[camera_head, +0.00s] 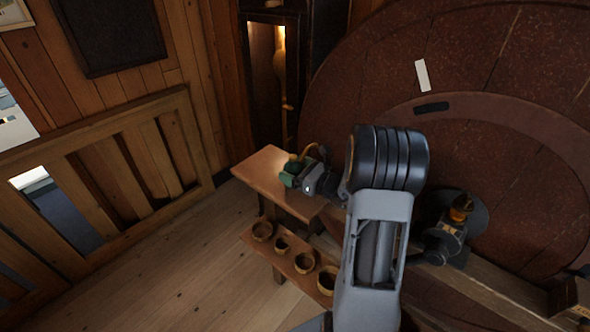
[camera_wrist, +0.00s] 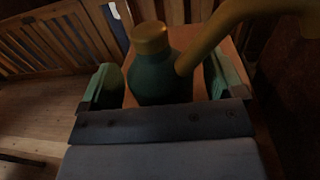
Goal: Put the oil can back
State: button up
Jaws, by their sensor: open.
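The oil can (camera_wrist: 160,82) has a dark green body, a brass cap and a curved brass spout. In the wrist view it stands between the two green-padded fingers of my gripper (camera_wrist: 163,78). A gap shows on the left of the can. On the right the finger is close, and I cannot tell whether it touches. The gripper is open. In the head view my gripper (camera_head: 297,174) is over the small wooden bench (camera_head: 262,170), and the can's brass spout (camera_head: 315,147) shows behind it. The can's base is hidden.
A lower wooden shelf (camera_head: 290,262) holds several small round bowls. A huge dark red wheel-like disc (camera_head: 470,60) stands behind my arm. A dark fixture with an orange-topped piece (camera_head: 460,212) is on the right. A slatted wooden railing (camera_head: 110,165) is on the left, with open floor before it.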

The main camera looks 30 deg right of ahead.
jog(key=shift+r, duration=0.1)
jog(key=shift+s+d+r, duration=0.1)
jog(key=shift+s, duration=0.05)
jog(key=b+v, duration=0.2)
jog(key=v, duration=0.8)
jog(key=shift+s+d, duration=0.2)
jog(key=shift+s, duration=0.15)
jog(key=shift+s+a, duration=0.2)
jog(key=a+n+g, duration=0.1)
jog(key=a, duration=0.1)
jog(key=a+n+g+y, duration=0.1)
jog(key=a+n+g, duration=0.1)
jog(key=s+a+n+g+y, duration=0.1)
jog(key=a+n, duration=0.1)
jog(key=shift+a+r, duration=0.1)
jog(key=shift+r, duration=0.15)
jog(key=s+a+n+g, duration=0.4)
jog(key=a+n+g, duration=0.3)
jog(key=a+n, duration=0.2)
jog(key=s+r+n+h, duration=0.2)
jog(key=s+n+h, duration=0.4)
jog(key=n+h, duration=0.5)
jog(key=a+n, duration=0.1)
jog(key=n, duration=0.4)
jog(key=shift+s, duration=0.25)
